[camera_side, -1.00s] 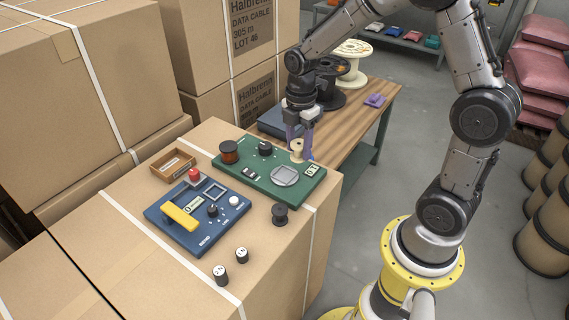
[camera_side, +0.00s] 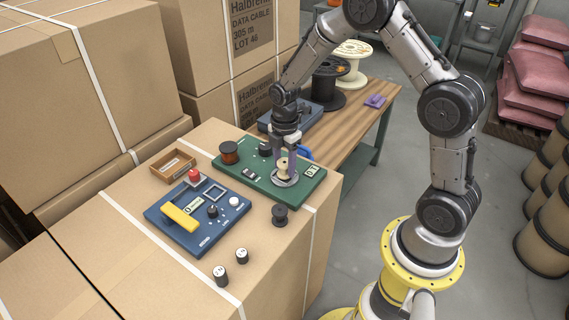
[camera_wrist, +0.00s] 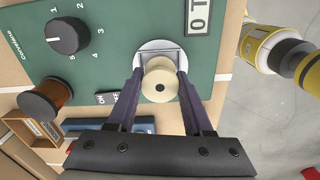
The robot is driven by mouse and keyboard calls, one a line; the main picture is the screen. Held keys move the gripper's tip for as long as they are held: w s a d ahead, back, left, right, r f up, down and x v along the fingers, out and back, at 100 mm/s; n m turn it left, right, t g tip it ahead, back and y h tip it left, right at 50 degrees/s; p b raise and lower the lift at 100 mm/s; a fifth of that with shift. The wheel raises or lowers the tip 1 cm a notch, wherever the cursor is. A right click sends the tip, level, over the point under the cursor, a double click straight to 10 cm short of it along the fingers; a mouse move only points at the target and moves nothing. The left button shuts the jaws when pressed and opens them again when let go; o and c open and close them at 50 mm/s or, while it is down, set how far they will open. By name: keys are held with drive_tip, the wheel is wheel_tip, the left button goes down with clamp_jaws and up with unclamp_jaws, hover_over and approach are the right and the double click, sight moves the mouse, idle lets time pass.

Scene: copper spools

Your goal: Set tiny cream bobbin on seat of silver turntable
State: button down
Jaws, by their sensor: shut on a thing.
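The cream bobbin (camera_side: 283,165) is upright between the fingers of my gripper (camera_side: 278,172), which is shut on it. The bobbin also shows in the wrist view (camera_wrist: 160,85), with a finger on each side. The silver turntable (camera_side: 291,182) is a round disc on the green panel (camera_side: 310,191). In the side view the bobbin is over the turntable. In the wrist view the turntable (camera_wrist: 143,50) shows behind the bobbin, and its square seat is partly hidden. I cannot tell whether the bobbin's base touches the seat.
A copper spool (camera_side: 229,152), a black knob (camera_side: 265,148) and a small display (camera_side: 312,170) are on the green panel. A black spool (camera_side: 280,214) stands in front of it. The blue panel (camera_side: 180,233) lies to the left.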

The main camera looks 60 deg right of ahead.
sight(285, 162)
drive_tip(key=shift+f, duration=0.3)
drive_tip(key=shift+c, duration=1.5)
unclamp_jaws()
wheel_tip(285, 162, up, 12)
drive_tip(key=r, duration=0.1)
drive_tip(key=s+a+r+m+t, duration=0.35)
drive_tip(key=s+r+m, duration=0.35)
drive_tip(key=s+r, duration=0.25)
drive_tip(key=s+a+r+m+t, duration=0.1)
drive_tip(key=s+a+m+t, duration=0.1)
drive_tip(key=s+m, duration=0.7)
drive_tip(key=s+a, duration=0.1)
drive_tip(key=s, duration=0.3)
drive_tip(key=shift+s+r, duration=0.15)
drive_tip(key=shift+s, duration=0.15)
